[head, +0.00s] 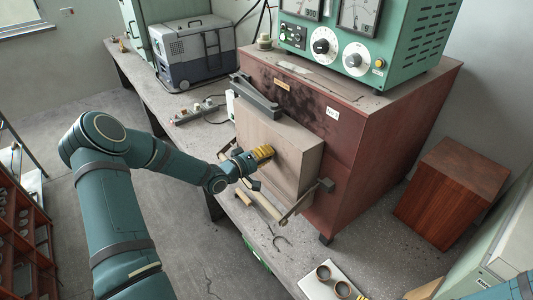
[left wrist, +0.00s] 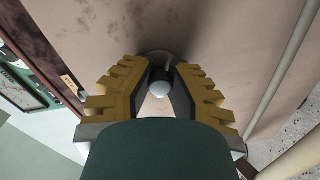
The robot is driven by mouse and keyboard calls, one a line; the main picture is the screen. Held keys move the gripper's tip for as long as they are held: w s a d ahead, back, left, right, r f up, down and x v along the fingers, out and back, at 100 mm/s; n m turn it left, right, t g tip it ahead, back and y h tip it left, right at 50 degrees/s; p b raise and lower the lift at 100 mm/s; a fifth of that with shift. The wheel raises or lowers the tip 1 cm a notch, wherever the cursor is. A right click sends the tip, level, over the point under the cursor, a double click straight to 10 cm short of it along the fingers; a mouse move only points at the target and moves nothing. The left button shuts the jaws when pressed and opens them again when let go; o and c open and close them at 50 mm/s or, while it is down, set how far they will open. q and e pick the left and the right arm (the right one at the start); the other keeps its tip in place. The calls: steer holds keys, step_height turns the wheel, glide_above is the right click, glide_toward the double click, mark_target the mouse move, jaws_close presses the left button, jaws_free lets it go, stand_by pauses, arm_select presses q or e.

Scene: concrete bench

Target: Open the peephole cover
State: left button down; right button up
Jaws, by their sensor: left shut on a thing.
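The kiln (head: 345,130) is a reddish-brown box on the bench, with a pale door block (head: 295,150) on its front. My left gripper (head: 266,152) has its yellow fingers against the door face and hides the peephole cover in the head view. A dark curved edge (left wrist: 157,54) shows just beyond the knob. Whether the cover has shifted cannot be told. My right gripper is out of view.
A green meter box (head: 365,40) stands on the kiln. Tongs (head: 276,232) and a tray with two rings (head: 325,283) lie on the bench (head: 375,245). A brown block (head: 455,185) stands right.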

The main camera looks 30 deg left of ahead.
arm_select(q)
steer(key=shift+w+a+r, duration=0.1)
steer(key=shift+r, duration=0.1)
stand_by(0.3)
steer(key=c, duration=0.8)
jaws_free()
steer(key=shift+c, duration=0.2)
steer(key=shift+f, duration=0.15)
steer(key=v, duration=1.2)
